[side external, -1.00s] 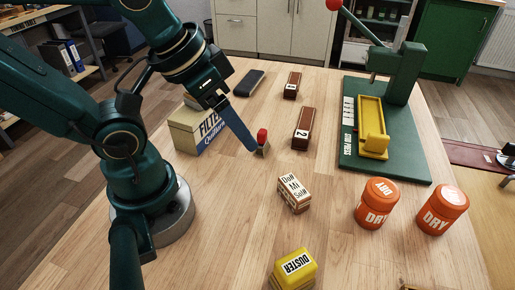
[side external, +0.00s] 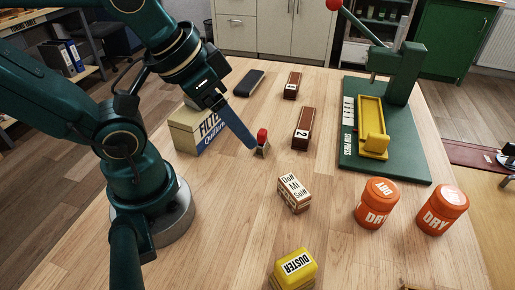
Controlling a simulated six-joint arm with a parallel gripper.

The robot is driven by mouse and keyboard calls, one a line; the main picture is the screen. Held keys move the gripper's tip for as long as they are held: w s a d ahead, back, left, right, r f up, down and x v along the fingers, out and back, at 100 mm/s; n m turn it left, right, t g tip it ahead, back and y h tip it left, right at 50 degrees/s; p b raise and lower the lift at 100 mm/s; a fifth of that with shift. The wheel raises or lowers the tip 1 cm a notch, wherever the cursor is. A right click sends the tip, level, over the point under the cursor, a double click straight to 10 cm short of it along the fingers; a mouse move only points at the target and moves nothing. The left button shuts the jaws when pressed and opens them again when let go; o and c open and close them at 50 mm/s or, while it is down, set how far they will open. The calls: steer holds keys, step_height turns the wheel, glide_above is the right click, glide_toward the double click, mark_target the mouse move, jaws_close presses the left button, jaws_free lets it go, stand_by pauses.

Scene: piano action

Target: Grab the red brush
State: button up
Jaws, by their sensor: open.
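The red brush (side external: 262,135) is a small piece with a red top and a greyish lower part, standing on the wooden table near the middle. My gripper (side external: 252,146) reaches down from the upper left with long blue fingers. Its fingertips are right beside the brush, on its left. The fingers overlap in this view, so the gap between them is hidden. I cannot tell whether a finger touches the brush or whether the brush is between them.
A filter box (side external: 193,128) stands left of the fingers. Brown blocks (side external: 302,127) and a dark case (side external: 249,83) lie behind and right.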

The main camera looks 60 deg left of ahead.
stand_by(0.4)
steer(key=shift+c, duration=0.8)
steer(key=shift+r, duration=0.1)
